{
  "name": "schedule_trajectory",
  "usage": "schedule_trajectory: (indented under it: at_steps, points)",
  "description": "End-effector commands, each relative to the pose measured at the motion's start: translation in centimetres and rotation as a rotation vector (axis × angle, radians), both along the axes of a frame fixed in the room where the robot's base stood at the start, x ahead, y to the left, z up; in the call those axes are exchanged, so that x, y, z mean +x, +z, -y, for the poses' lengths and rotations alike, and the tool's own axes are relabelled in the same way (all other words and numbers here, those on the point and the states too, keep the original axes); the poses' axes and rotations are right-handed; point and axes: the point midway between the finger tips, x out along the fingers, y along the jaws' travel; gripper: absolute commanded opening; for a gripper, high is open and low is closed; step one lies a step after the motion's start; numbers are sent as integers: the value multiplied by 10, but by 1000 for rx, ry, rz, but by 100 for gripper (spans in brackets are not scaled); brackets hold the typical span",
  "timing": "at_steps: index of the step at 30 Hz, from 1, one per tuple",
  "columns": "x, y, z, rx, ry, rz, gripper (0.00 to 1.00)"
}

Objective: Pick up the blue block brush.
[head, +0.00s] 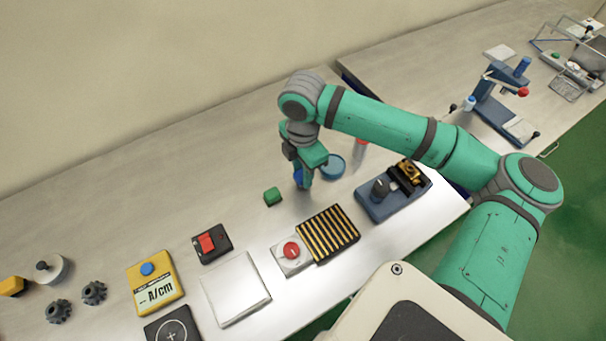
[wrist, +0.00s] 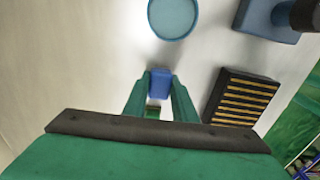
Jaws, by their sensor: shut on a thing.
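The blue block brush (wrist: 160,83) sits between the two fingers of my gripper (wrist: 158,95) in the wrist view. In the head view my gripper (head: 304,182) points down over the metal table, and a bit of the blue brush (head: 298,175) shows at its fingers. My gripper is shut on the brush. Most of the brush is hidden by the fingers. I cannot tell whether it touches the table.
A green block (head: 272,197) lies left of my gripper. A round blue dish (head: 333,166) is close behind it on the right. A black-and-yellow striped block (head: 328,234), a red-button box (head: 291,252) and a blue device (head: 392,197) stand nearer the front edge.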

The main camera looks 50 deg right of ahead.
Motion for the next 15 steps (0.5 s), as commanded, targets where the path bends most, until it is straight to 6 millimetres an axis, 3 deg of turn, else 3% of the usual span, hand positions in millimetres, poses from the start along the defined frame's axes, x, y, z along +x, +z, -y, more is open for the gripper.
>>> schedule_trajectory:
  at_steps: [3, 12, 15]
  points:
    - [0, 21, 0, 0, 1, 4, 2]
    - [-58, 82, -7, -1, 0, 4, 2]
    - [-82, 91, -11, 0, -1, 3, 2]
